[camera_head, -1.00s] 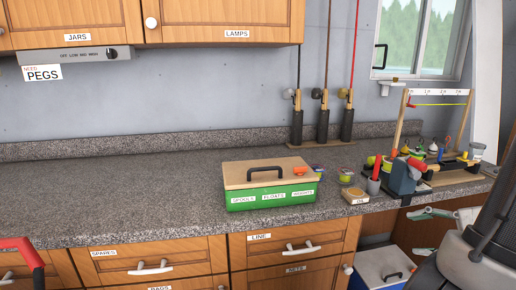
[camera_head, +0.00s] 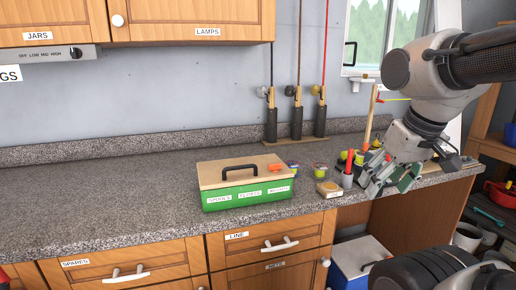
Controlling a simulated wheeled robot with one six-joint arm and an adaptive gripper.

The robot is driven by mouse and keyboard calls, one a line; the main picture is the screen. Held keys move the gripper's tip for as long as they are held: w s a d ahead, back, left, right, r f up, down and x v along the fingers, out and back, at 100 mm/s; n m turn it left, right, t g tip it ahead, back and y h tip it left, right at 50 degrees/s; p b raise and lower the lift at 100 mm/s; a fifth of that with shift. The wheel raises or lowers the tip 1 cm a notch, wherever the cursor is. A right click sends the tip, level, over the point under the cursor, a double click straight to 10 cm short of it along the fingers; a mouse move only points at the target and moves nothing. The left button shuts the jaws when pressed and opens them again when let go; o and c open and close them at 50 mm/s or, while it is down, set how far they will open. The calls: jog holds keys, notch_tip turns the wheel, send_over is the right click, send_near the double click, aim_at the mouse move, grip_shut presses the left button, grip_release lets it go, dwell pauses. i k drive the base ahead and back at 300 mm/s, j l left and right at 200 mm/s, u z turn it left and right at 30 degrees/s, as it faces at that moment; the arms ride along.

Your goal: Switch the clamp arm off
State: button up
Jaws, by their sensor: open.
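My gripper (camera_head: 388,186) is open, pointing down over the right end of the counter. It hangs in front of the spot where the blue-grey clamp with a red lever stood in the earlier view. The clamp is now almost wholly hidden behind my gripper and wrist, so its lever position cannot be told. I cannot tell whether the fingers touch it.
A green toolbox (camera_head: 247,186) with a wooden lid stands on the counter (camera_head: 110,200). A grey cup with a red-handled item (camera_head: 348,172) and a round wooden tin (camera_head: 329,188) are just left of my gripper. Fishing rods (camera_head: 297,118) stand against the wall.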

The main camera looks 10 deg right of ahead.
aim_at(366, 147)
jog(key=i+l, duration=0.2)
jog(key=l, duration=0.2)
jog(key=i+l, duration=0.25)
jog(key=i+l+u, duration=0.1)
jog(key=l, duration=0.4)
jog(key=i, duration=0.1)
